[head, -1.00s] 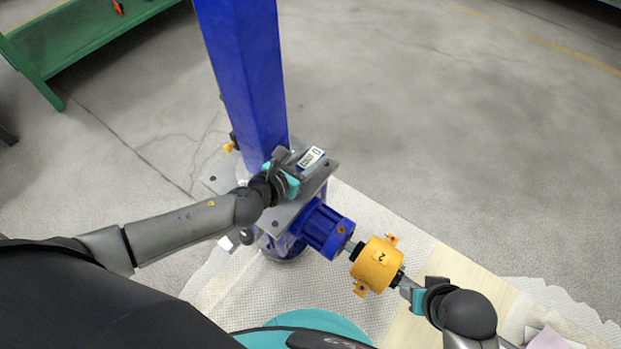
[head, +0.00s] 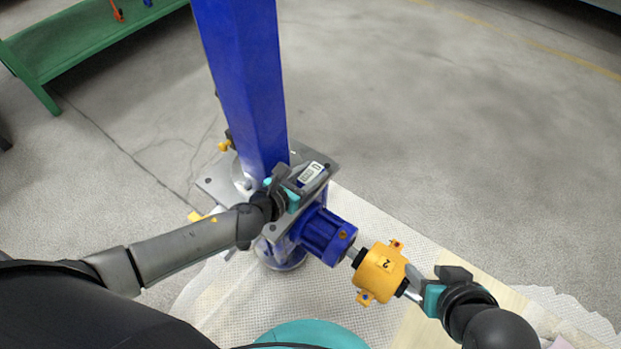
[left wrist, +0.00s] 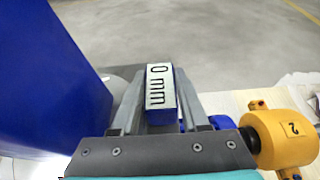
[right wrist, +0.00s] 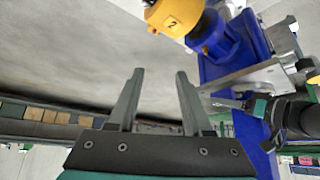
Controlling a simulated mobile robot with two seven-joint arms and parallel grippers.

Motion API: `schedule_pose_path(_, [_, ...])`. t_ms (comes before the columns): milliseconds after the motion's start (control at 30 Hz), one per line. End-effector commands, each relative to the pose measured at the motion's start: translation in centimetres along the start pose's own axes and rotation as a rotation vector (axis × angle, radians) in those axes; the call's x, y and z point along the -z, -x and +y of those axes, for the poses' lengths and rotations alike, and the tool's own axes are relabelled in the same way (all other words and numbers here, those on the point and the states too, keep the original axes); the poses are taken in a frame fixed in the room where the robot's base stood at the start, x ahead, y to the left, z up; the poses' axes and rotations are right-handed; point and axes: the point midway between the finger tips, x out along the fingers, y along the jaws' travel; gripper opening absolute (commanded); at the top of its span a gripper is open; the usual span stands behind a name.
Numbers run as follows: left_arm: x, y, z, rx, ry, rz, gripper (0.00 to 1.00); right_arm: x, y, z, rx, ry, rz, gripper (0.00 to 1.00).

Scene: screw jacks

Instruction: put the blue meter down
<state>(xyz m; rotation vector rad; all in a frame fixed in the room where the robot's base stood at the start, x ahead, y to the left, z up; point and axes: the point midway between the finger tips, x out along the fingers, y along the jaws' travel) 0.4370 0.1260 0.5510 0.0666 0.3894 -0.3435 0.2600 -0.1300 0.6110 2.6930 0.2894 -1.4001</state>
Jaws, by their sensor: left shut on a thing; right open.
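The blue meter (left wrist: 161,95) shows a white label reading "0 mm" in the left wrist view. It sits between the fingers of my left gripper (left wrist: 158,100), which is shut on it. In the head view the meter's display (head: 311,173) is over the grey plate (head: 228,190) of the screw jack, beside the tall blue column (head: 245,80). Whether the meter touches the plate, I cannot tell. My right gripper (right wrist: 155,100) is open, with nothing between its fingers. In the head view it is right of the yellow unit marked 2 (head: 381,272).
A blue motor housing (head: 325,236) joins the yellow unit by a shaft. A pale mat (head: 225,295) and a wooden board (head: 415,325) lie below. A green bench (head: 85,45) stands at the far left. The concrete floor at the right is clear.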

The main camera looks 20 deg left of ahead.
Motion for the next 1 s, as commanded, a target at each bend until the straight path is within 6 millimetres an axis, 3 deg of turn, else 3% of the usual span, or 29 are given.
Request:
schedule_pose_path(300, [1.3,-0.5,0.0,0.0,-0.001,0.0,0.0,1.6,-1.3,-1.8,0.047,0.003,0.165,0.5])
schedule_pose_path(867, [1.6,-0.7,0.0,0.0,0.0,-0.001,0.0,2.1,-1.6,-2.4,0.065,0.002,0.224,0.5])
schedule_pose_path(900, [1.6,-0.6,0.0,0.0,0.0,0.001,0.49,2.1,-1.6,-2.4,0.064,0.002,0.222,0.5])
schedule_pose_path(1000, [1.6,-0.6,0.0,0.0,0.0,0.001,0.57,2.2,-1.6,-2.4,0.063,0.002,0.222,0.5])
